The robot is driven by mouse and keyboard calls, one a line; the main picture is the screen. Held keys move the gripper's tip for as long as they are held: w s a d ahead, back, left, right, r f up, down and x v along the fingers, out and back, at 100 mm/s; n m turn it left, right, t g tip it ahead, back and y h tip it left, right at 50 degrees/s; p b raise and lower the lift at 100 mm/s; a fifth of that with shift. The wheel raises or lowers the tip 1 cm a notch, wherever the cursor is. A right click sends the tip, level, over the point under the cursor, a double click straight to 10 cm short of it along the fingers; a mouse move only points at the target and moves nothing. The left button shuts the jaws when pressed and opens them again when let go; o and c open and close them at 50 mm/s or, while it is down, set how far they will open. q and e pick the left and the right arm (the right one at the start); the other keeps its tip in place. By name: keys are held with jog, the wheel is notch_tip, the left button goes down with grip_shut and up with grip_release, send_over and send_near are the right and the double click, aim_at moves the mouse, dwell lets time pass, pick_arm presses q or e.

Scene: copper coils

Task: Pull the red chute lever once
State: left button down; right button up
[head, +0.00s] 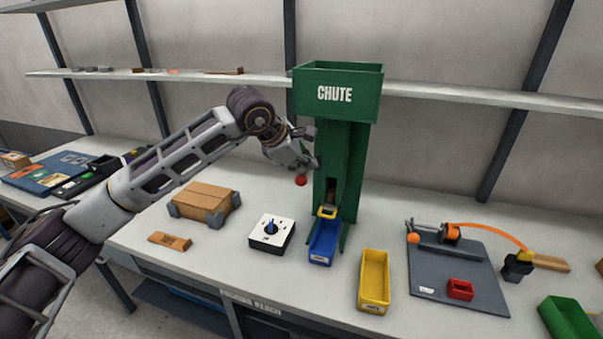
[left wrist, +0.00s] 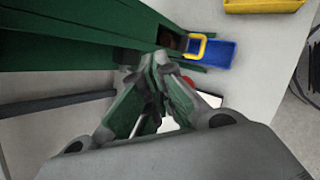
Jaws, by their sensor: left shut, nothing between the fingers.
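The green chute (head: 343,135) stands upright on the bench, with an open hopper on top marked CHUTE. The lever's red knob (head: 301,181) shows at the chute's left side, just below my left gripper (head: 311,163). In the left wrist view a bit of the red knob (left wrist: 188,81) shows beside my left fingertips (left wrist: 160,62); the fingers hide most of it and the lever's arm. My left gripper is shut and empty, close to the chute's left side. I cannot tell whether it touches the lever. My right gripper is in neither view.
A blue bin (head: 323,244) stands at the chute's foot, below a yellow-rimmed outlet (head: 327,211). A yellow bin (head: 373,283) is in front. A grey mat (head: 470,275) lies right.

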pick_arm(q)
jog(key=shift+r, duration=0.65)
jog(key=shift+p, duration=0.3)
jog(key=shift+r, duration=0.1)
jog(key=shift+r, duration=0.15)
jog(key=shift+w+d+r+p, duration=0.15)
jog(key=shift+r+p, duration=0.4)
jog(key=shift+r, duration=0.6)
jog(key=shift+w+a+r+p, duration=0.1)
jog(key=shift+r+p, duration=0.45)
jog(key=shift+r, duration=0.6)
